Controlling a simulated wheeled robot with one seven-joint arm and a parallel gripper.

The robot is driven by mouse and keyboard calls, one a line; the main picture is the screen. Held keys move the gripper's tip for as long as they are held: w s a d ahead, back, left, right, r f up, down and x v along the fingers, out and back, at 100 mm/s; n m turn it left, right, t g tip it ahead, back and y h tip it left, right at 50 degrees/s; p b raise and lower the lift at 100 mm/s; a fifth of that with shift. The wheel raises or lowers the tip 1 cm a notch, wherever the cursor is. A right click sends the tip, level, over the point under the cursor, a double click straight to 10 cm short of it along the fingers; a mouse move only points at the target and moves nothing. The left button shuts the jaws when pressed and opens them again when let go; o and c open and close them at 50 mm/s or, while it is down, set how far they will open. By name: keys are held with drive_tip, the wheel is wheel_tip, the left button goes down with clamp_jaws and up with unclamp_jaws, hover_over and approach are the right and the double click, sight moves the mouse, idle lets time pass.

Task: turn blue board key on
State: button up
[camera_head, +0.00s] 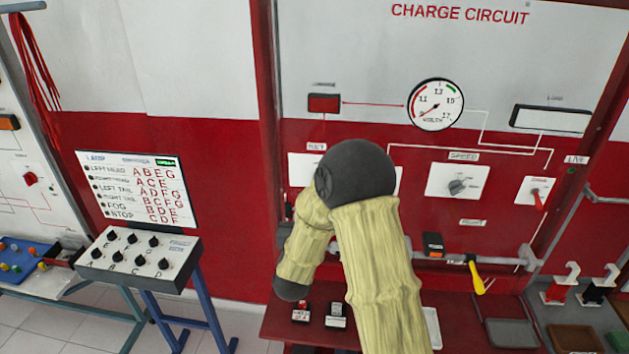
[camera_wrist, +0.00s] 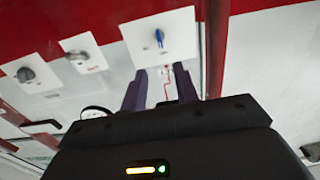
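The blue key (camera_wrist: 160,38) sits on a white plate (camera_wrist: 148,52) on the red-and-white board in the wrist view. It stands roughly upright in the picture, beyond my fingertips. My gripper (camera_wrist: 160,84) has its two dark purple fingers apart, with nothing held between them. The key lies roughly in line with the gap and looks clear of both fingers. In the head view my pale arm covers part of the charge circuit board (camera_head: 330,50), and neither my gripper nor the blue key shows there.
Two grey knobs (camera_wrist: 78,55) (camera_wrist: 25,75) are on plates left of the blue key in the wrist view. In the head view the board bears a grey knob (camera_head: 457,187), a red switch (camera_head: 537,198) and a dial (camera_head: 436,104). A yellow-handled tool (camera_head: 475,277) hangs from a rail.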

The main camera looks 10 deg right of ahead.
drive_tip(key=p+x, duration=0.6)
drive_tip(key=x, duration=0.8)
drive_tip(key=shift+w, duration=0.15)
drive_tip(key=shift+c, duration=0.2)
drive_tip(key=shift+f, duration=0.1)
clamp_jaws()
